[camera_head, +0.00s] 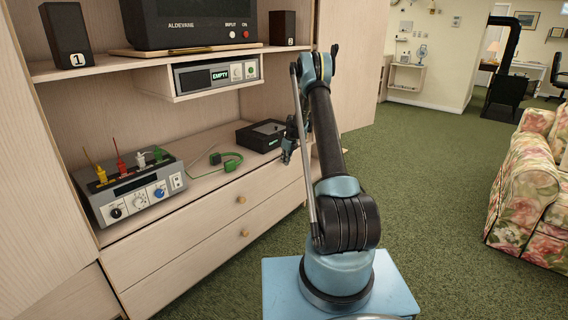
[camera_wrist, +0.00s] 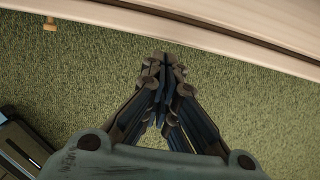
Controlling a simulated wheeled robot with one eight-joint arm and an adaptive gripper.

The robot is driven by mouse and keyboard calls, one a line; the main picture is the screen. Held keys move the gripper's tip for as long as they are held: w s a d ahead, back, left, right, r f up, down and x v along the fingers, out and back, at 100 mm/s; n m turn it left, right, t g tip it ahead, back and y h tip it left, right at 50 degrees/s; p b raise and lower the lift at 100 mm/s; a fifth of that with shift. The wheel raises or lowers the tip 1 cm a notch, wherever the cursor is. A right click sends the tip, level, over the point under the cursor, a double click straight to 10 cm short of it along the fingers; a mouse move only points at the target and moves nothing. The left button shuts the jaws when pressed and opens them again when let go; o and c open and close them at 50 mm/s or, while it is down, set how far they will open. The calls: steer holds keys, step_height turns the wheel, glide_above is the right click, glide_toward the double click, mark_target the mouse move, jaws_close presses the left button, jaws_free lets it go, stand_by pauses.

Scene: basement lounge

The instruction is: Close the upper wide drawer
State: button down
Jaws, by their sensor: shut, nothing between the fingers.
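The upper wide drawer (camera_head: 200,223) is a pale wood front with a small round knob (camera_head: 241,199), below the cabinet's open shelf. I cannot tell whether it stands slightly out from the cabinet. My gripper (camera_head: 287,157) is near the right end of the drawer, partly hidden by my arm in the head view. In the wrist view my gripper (camera_wrist: 163,62) is shut and empty, over carpet, just short of a pale wood edge. A wooden knob (camera_wrist: 50,24) shows at upper left there; I cannot tell which drawer it belongs to.
A lower drawer (camera_head: 200,262) with its own knob lies beneath. The shelf holds a grey instrument (camera_head: 135,190) with coloured plugs, a green cable (camera_head: 226,160) and a black box (camera_head: 262,135). A floral sofa (camera_head: 530,190) stands at right. Green carpet (camera_head: 430,190) between is clear.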

steer(key=s+d+r+n, duration=0.2)
steer(key=s+r, duration=0.3)
steer(key=r, duration=0.4)
steer(key=s+d+r+n, duration=0.1)
steer(key=s+d+r, duration=0.1)
steer(key=s+r, duration=0.5)
steer(key=s+r+n, duration=0.7)
steer(key=s+r, duration=0.6)
steer(key=s, duration=0.2)
steer(key=s+r+n+h, duration=0.15)
steer(key=s+n, duration=0.25)
steer(key=s, duration=0.5)
steer(key=s+r+n, duration=0.2)
steer(key=s+n, duration=0.1)
steer(key=s, duration=0.7)
steer(key=s+f+n, duration=0.5)
steer(key=s, duration=0.6)
steer(key=s+d+f+n, duration=0.1)
steer(key=s+f+n, duration=0.4)
steer(key=s, duration=0.6)
steer(key=shift+s+d+f, duration=0.3)
steer(key=shift+s+f, duration=0.05)
steer(key=shift+f, duration=0.1)
steer(key=shift+h, duration=0.25)
